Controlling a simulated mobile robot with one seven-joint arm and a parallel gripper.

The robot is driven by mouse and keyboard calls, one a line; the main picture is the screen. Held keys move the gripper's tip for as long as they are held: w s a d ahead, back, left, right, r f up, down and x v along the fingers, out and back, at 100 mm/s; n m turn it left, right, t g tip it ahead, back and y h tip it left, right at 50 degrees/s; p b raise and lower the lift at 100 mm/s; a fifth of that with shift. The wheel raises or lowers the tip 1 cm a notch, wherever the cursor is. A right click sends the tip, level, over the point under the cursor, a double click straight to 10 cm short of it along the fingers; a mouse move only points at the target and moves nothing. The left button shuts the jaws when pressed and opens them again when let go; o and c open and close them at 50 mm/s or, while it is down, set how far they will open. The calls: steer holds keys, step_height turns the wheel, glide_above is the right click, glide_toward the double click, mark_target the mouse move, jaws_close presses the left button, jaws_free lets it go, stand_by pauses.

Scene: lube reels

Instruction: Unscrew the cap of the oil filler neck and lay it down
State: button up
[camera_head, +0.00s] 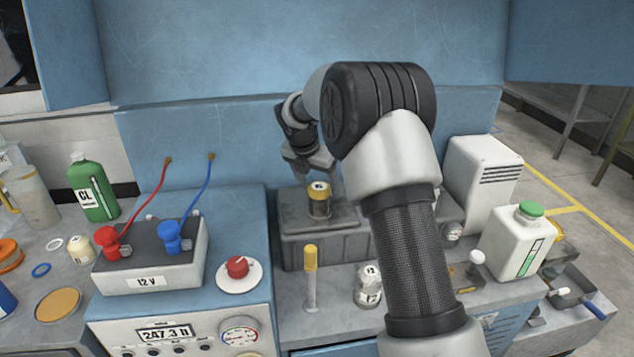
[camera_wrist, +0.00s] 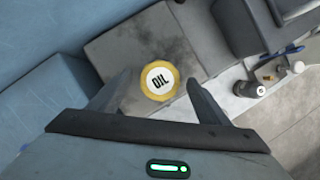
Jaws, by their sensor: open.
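The yellow cap (camera_head: 319,188) sits on top of the oil filler neck (camera_head: 319,208), which stands upright on a dark grey box (camera_head: 300,252). In the wrist view the cap (camera_wrist: 160,80) shows from above, with a white disc marked OIL. My gripper (camera_head: 318,168) is just above and behind the cap in the head view. In the wrist view my gripper (camera_wrist: 158,88) is open, with one finger to each side of the cap and gaps between. The fingers do not touch the cap. My arm covers part of the box's right side.
A 12 V battery (camera_head: 150,262) with red and blue clamps stands left, near a red knob (camera_head: 237,267). A white jug (camera_head: 515,243) stands right. A blue wall rises behind.

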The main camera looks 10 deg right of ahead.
steer(key=c, duration=1.2)
steer(key=shift+o, duration=0.2)
steer(key=shift+s+d+r+n+y+p, duration=0.15)
steer(key=shift+r+n+y+p, duration=0.15)
steer(key=shift+n+p, duration=0.4)
steer(key=n+p, duration=0.2)
steer(key=p, duration=0.1)
steer(key=shift+f+t+y, duration=0.1)
steer(key=shift+t+y, duration=0.2)
steer(key=shift+y, duration=0.1)
steer(key=shift+f+n+p, duration=0.2)
steer(key=shift+n+p, duration=0.4)
steer(key=shift+n, duration=0.2)
steer(key=shift+d+r+n+y+p, duration=0.15)
steer(key=shift+n+y+p, duration=0.3)
steer(key=shift+p, duration=0.5)
steer(key=n+y+p, duration=0.1)
steer(key=n+p, duration=0.3)
steer(key=p, duration=0.2)
steer(key=shift+f+y+p, duration=0.2)
steer(key=shift+y+p, duration=0.05)
steer(key=shift+p, duration=0.15)
